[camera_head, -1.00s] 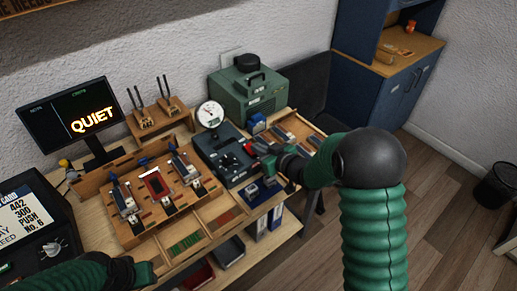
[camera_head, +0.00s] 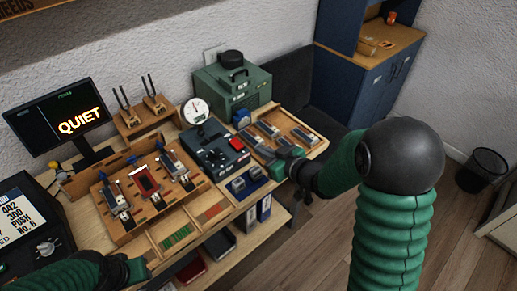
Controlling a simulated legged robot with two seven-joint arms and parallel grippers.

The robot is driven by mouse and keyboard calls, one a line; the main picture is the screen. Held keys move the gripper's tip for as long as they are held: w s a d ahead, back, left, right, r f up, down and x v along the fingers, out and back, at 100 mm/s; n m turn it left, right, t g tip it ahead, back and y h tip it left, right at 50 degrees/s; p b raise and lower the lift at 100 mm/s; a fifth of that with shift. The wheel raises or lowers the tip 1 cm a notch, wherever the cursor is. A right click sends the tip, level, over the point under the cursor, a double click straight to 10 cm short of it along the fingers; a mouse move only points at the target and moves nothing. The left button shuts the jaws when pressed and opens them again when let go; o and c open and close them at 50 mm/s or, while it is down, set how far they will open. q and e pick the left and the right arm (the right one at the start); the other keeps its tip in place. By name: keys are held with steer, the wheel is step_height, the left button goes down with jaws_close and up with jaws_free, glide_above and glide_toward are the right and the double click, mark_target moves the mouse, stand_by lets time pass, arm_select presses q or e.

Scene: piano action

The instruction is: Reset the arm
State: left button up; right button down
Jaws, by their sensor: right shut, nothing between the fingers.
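My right gripper (camera_head: 279,158) is shut and empty. It is at the front edge of the wooden tray with grey bars, to the right of the dark gauge device (camera_head: 214,148) and apart from its red part. My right arm, green with a dark elbow, comes in from the right. My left gripper (camera_head: 138,270) is low at the left, in front of the bench; its fingers are too unclear to read. The wooden piano-action fixture (camera_head: 124,222) with several key-like pieces stands on the bench between the two grippers.
The wooden tray (camera_head: 320,146) lies at the bench's right end. A green box (camera_head: 233,88) stands behind it. A monitor (camera_head: 60,122) reading QUIET and a wooden fork stand (camera_head: 147,117) are at the back. A blue cabinet (camera_head: 350,88) is far right.

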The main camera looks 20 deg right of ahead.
arm_select(q)
steer(key=shift+w+d, duration=0.15)
steer(key=shift+d, duration=0.35)
arm_select(e)
steer(key=s+f+m+g+h, duration=0.2)
steer(key=s+g, duration=0.3)
steer(key=s, duration=0.5)
steer(key=s+f+m+g+h, duration=0.2)
steer(key=s+f+g, duration=0.3)
steer(key=s, duration=0.6)
steer(key=shift+a+f+h, duration=0.3)
steer(key=shift+a+h, duration=0.1)
steer(key=shift+a, duration=0.05)
arm_select(q)
steer(key=shift+a, duration=0.25)
arm_select(e)
steer(key=shift+a+r, duration=0.1)
steer(key=shift+a, duration=0.15)
arm_select(q)
steer(key=shift+d, duration=0.15)
arm_select(e)
steer(key=shift+d, duration=0.15)
